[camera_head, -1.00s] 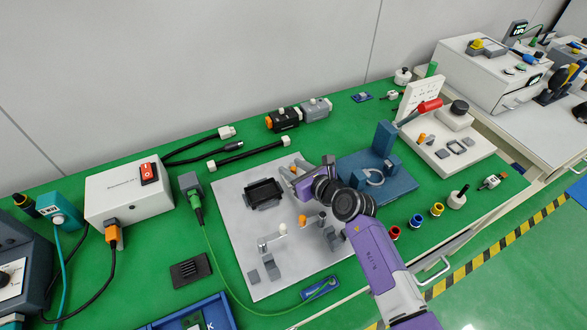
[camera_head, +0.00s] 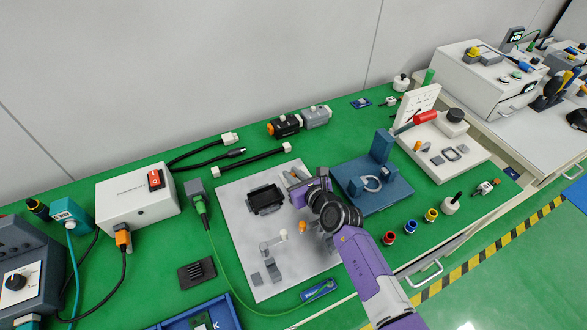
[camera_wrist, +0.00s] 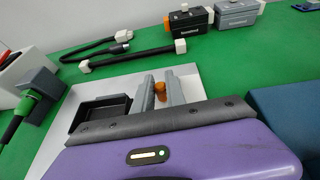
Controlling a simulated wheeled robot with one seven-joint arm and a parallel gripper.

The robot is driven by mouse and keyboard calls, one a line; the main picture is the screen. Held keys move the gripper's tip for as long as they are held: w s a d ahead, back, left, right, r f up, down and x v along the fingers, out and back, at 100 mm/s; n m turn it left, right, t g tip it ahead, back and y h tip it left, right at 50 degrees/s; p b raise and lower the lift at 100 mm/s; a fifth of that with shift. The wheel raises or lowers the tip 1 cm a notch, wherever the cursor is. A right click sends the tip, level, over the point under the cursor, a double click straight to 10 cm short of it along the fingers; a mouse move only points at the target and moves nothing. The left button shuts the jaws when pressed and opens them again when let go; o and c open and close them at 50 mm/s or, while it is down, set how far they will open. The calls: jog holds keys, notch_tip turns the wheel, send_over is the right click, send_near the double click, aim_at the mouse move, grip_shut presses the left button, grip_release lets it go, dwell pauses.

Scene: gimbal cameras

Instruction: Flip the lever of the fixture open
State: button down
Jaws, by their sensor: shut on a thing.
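The fixture is a light grey plate (camera_head: 238,225) on the green bench, with a black tray (camera_head: 265,199) and several small grey brackets. The plate and black tray (camera_wrist: 98,112) also show in the wrist view. My gripper (camera_head: 294,179) is low over the right back part of the plate, beside the tray. In the wrist view its grey fingers (camera_wrist: 159,90) are close together around a small orange-tipped part (camera_wrist: 160,92), seemingly the lever. The lever's lower part is hidden by my gripper. An orange knob (camera_head: 303,227) and a white knob (camera_head: 283,233) stand nearer the front.
A blue fixture (camera_head: 372,190) stands just right of my gripper. A white board with a red handle (camera_head: 426,118) is beyond it. A green cable runs along the plate's left edge from a grey plug (camera_head: 195,187). Black cables (camera_head: 250,160) lie behind the plate.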

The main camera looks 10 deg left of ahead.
dwell(0.4)
jog(key=c, duration=1.4)
grip_release()
jog(key=shift+o, duration=0.2)
jog(key=shift+p+v, duration=1.3)
jog(key=shift+v, duration=2.65)
